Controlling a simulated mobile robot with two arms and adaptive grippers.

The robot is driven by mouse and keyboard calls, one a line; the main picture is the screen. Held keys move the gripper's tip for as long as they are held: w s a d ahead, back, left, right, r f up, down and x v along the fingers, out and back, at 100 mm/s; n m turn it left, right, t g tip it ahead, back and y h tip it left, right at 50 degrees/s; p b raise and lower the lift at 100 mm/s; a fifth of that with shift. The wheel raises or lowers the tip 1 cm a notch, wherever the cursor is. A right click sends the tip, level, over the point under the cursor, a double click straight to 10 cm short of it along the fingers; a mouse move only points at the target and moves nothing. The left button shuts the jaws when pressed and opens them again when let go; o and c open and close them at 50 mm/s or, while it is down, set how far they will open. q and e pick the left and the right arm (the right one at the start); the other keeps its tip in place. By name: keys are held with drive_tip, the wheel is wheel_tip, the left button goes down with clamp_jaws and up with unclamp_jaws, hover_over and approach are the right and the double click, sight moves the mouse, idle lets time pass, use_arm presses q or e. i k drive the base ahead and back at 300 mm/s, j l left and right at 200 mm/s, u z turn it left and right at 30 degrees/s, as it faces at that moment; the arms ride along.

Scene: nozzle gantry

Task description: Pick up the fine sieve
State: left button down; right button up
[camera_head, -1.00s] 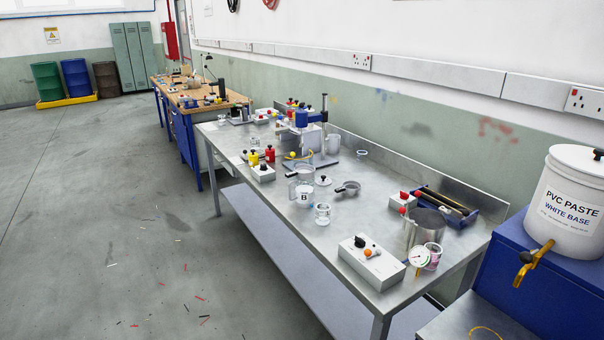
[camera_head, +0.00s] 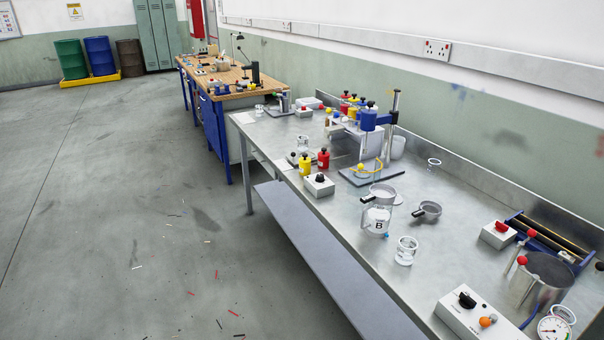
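A small round grey sieve-like pan (camera_head: 430,209) with a short black handle lies on the steel bench, right of a clear jug marked B (camera_head: 378,222). A second round sieve-like piece (camera_head: 381,194) with a black handle pointing left appears at the jug's top. I cannot tell from the mesh which of the two is the fine sieve, nor exactly how the second one rests on the jug. Neither of my grippers is in view, and nothing is seen touching these pieces.
A small glass beaker (camera_head: 405,250) stands in front of the jug. A control box (camera_head: 480,318), a metal pot (camera_head: 541,278) and a gauge (camera_head: 553,328) are at the near right. A stand (camera_head: 391,125) with coloured bottles is behind. The floor (camera_head: 130,220) at left is open.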

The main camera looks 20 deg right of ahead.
sight(365, 199)
drive_tip(key=i+j, duration=0.1)
drive_tip(key=i, duration=1.5)
drive_tip(key=i+j+z, duration=0.15)
drive_tip(key=i+z, duration=0.2)
drive_tip(key=i+j+z, duration=0.35)
drive_tip(key=i, duration=0.15)
drive_tip(key=i+l, duration=0.05)
drive_tip(key=l, duration=0.05)
